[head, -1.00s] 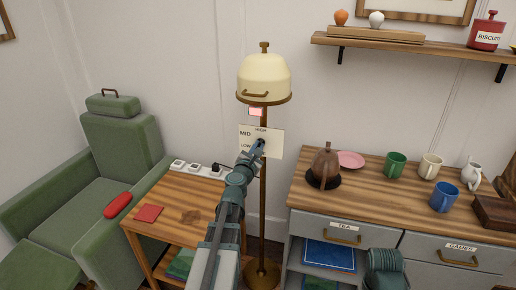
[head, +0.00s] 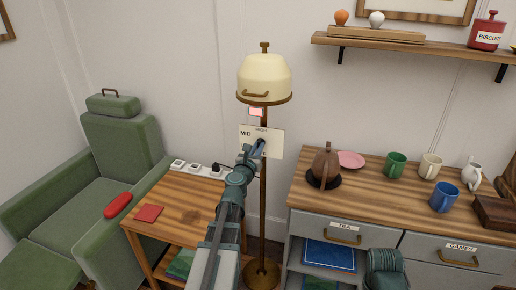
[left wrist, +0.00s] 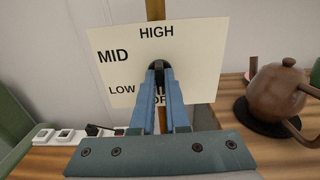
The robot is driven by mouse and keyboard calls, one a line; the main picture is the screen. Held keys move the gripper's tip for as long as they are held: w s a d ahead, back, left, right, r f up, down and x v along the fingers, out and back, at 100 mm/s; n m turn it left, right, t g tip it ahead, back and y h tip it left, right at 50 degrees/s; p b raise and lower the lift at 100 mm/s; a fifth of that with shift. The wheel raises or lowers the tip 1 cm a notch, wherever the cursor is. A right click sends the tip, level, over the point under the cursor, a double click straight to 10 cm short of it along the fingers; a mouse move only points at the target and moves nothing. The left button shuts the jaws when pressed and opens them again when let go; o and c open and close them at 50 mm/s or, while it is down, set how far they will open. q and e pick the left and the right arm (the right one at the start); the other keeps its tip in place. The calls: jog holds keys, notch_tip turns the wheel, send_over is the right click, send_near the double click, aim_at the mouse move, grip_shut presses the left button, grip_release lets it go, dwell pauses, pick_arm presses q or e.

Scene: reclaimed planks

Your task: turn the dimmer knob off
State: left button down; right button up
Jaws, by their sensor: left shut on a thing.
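The dimmer's cream plate (head: 275,143) is on the wall side of a brass lamp pole, and it also shows in the left wrist view (left wrist: 205,50). It is lettered HIGH at the top, MID at the left and LOW at the lower left; a partly hidden word below looks like OFF. The dark knob (left wrist: 158,66) is at the plate's middle, mostly hidden by my fingers. My left gripper (head: 258,147) is shut on the knob; its blue fingers show in the left wrist view (left wrist: 158,80). The knob's pointer is not visible. My right gripper is out of view.
The lamp's cream shade (head: 265,75) hangs above the plate. A wooden side table (head: 185,205) with a power strip (head: 195,169) is below left. A sideboard (head: 375,180) with a brown teapot (head: 326,162) stands close at the right. A green armchair (head: 115,150) is at the left.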

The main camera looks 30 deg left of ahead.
pick_arm(q)
jog(key=shift+s, duration=0.1)
jog(key=c, duration=0.9)
grip_release()
